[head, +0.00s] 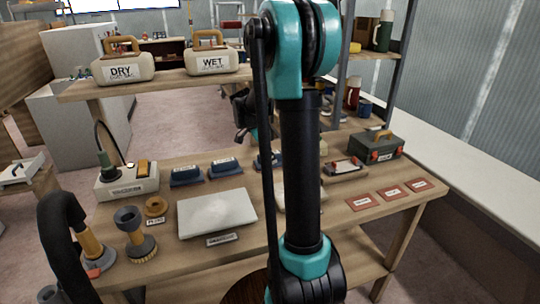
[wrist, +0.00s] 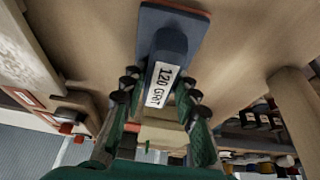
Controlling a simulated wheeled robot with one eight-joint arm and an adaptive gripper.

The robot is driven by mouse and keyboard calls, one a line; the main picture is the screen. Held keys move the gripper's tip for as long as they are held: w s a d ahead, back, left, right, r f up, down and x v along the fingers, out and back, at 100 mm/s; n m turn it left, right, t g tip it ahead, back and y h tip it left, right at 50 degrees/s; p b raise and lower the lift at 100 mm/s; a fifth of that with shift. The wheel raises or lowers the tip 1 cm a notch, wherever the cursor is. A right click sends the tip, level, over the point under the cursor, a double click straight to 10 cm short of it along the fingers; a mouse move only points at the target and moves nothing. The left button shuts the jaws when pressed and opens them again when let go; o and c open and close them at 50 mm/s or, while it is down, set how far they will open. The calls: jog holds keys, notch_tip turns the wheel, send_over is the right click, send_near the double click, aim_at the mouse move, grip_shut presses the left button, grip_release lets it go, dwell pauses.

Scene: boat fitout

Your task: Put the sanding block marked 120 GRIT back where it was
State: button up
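The sanding block marked 120 GRIT (wrist: 178,42) shows in the wrist view, dark blue with a thin reddish edge and a white label facing me. The fingers of my gripper (wrist: 160,92) flank its body closely and appear shut on it. In the head view my gripper (head: 242,112) is above the back of the workbench, partly hidden behind my arm; the block cannot be made out there. Similar blue blocks stand on the bench: one at left (head: 187,175), one beside it (head: 224,167), and one mostly hidden by my arm (head: 264,160). Their labels are too small to read.
The workbench (head: 185,255) also holds a white plate (head: 217,212), a grey power unit (head: 128,182), a dark toolbox (head: 362,147) and red-brown cards (head: 393,193). A raised shelf (head: 90,91) behind carries the DRY (head: 123,70) and WET (head: 212,63) containers. My arm hides the bench's middle.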

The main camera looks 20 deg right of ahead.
jog(key=shift+o, duration=1.4)
jog(key=shift+r, duration=0.3)
jog(key=a, duration=1.2)
jog(key=shift+a+r, duration=0.25)
jog(key=shift+r, duration=0.1)
